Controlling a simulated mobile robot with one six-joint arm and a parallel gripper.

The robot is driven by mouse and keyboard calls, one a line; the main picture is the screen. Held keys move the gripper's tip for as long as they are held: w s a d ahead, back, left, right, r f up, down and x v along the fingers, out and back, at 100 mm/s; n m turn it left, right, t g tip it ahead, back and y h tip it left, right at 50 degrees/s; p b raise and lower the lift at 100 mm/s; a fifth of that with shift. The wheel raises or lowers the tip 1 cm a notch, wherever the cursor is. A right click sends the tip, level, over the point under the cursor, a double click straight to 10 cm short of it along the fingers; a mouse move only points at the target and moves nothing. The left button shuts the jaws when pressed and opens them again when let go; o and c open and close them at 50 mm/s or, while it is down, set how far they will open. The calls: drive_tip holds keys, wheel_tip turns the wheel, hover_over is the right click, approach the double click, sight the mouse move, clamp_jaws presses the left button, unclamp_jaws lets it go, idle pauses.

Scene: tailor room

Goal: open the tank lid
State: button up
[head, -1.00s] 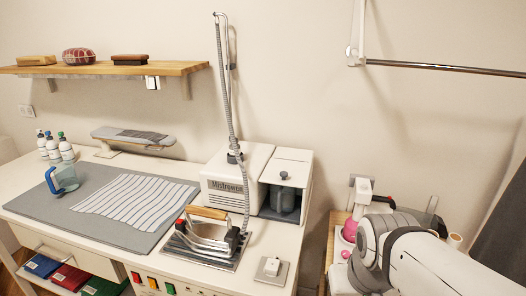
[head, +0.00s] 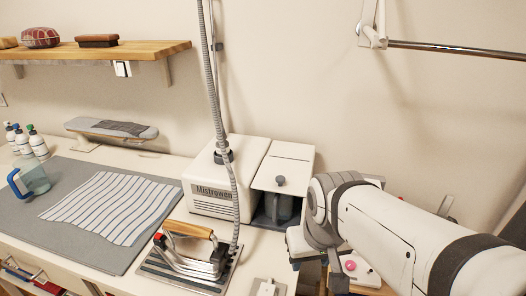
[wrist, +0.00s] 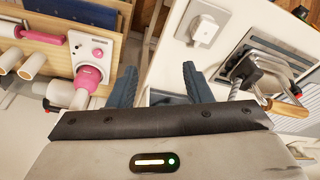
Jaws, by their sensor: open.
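The tank lid (head: 292,151) is the white flat top of the right part of the white steam station (head: 205,178), with a small dark knob (head: 280,181) near its front edge. In the head view the lid lies flat, closed. A dark grey jug-like container (head: 279,206) shows in the opening below it. My arm reaches in from the right, its wrist just right of the tank and lower than the lid. My gripper (wrist: 160,84) shows in the wrist view with its two dark fingers apart and nothing held. The lid cannot be made out there.
An iron (head: 190,250) stands on its metal rest left of the tank front, with a grey hose (head: 215,95) rising from the station. A switch plate (wrist: 203,29) lies near the table edge. A rail (head: 450,49) is above.

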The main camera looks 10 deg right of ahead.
drive_tip(key=w+a+r+n, duration=0.1)
drive_tip(key=w+r+n, duration=0.2)
drive_tip(key=w+r, duration=0.45)
wheel_tip(320, 180, up, 3)
drive_tip(key=n+g, duration=0.3)
drive_tip(key=n, duration=0.3)
hover_over(281, 178)
drive_tip(key=shift+s+f, duration=0.15)
drive_tip(key=shift+s, duration=0.05)
drive_tip(key=shift+w+f, duration=0.1)
drive_tip(key=shift+w, duration=0.1)
drive_tip(key=shift+f, duration=0.35)
wheel_tip(281, 178, down, 7)
drive_tip(key=shift+r, duration=0.1)
drive_tip(key=shift+c, duration=0.4)
clamp_jaws()
